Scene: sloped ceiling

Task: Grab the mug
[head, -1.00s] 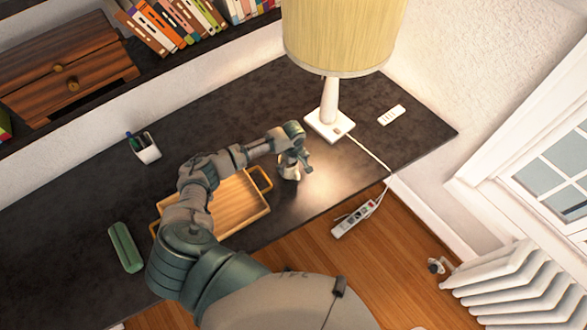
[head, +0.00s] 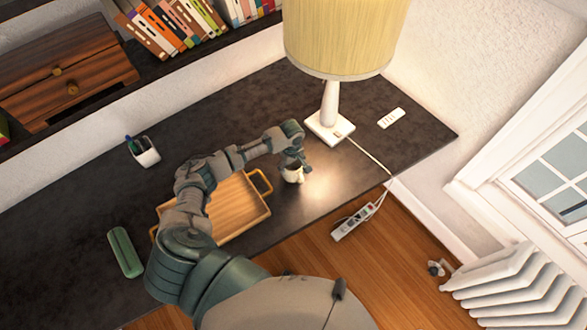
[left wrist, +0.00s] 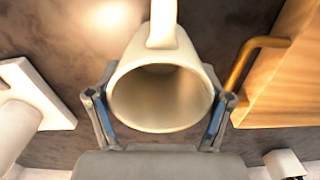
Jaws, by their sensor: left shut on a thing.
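The white mug (head: 292,175) is on or just above the dark desk, between the lamp base and the wooden tray; I cannot tell if it touches the desk. In the left wrist view the mug (left wrist: 160,92) shows its open mouth towards the camera, with its handle pointing to the top of the picture. My left gripper (head: 294,163) is shut on the mug, with one finger on each side of its body; the fingers also show in the left wrist view (left wrist: 160,112). My right gripper is not in view.
A wooden tray (head: 262,216) with handles lies just left of the mug. A lamp (head: 330,124) stands behind it, its cord crossing the desk's right side. A pen cup (head: 146,155) and a green case (head: 125,252) are farther left. The desk's front edge is near.

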